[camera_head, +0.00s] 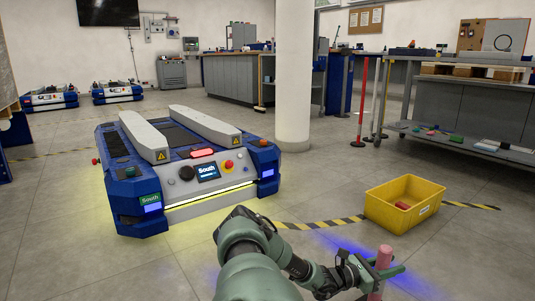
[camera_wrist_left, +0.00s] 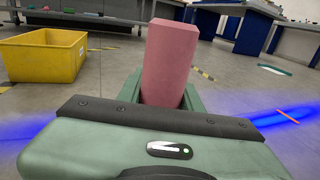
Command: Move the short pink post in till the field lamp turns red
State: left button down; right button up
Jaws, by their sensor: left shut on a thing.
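A short pink post (camera_head: 384,256) stands nearly upright in my left gripper (camera_head: 381,269) at the lower right of the head view. The gripper's green fingers are shut on it. In the left wrist view the post (camera_wrist_left: 170,62) rises between the fingers, its lower part hidden by the gripper body. I cannot tell whether its foot touches the floor. A blue and grey lift cart labelled South (camera_head: 185,175) stands to the left of the gripper. A red bar-shaped lamp (camera_head: 202,153) shows above its screen, and a yellow-white light strip (camera_head: 210,198) glows along its front. My right gripper is out of view.
A yellow bin (camera_head: 405,204) stands on the floor beyond the gripper, by black and yellow floor tape (camera_head: 320,223). Blue light lies on the floor around the gripper. A white pillar (camera_head: 293,80) and a grey workbench (camera_head: 470,108) stand behind.

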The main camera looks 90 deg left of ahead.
aim_at(376, 269)
pick_arm(q)
jog(key=shift+f, duration=0.1)
dwell(0.3)
jog(key=c, duration=0.9)
grip_release()
jog(key=s+p, duration=0.1)
jog(key=s, duration=0.1)
jog(key=s+p, duration=0.2)
jog(key=s+d+p, duration=0.1)
jog(key=s+p, duration=0.1)
jog(key=shift+s+d, duration=0.1)
jog(key=shift+s, duration=0.15)
jog(key=shift+s+d+p, duration=0.15)
jog(key=shift+s+p, duration=0.15)
jog(key=shift+s, duration=0.3)
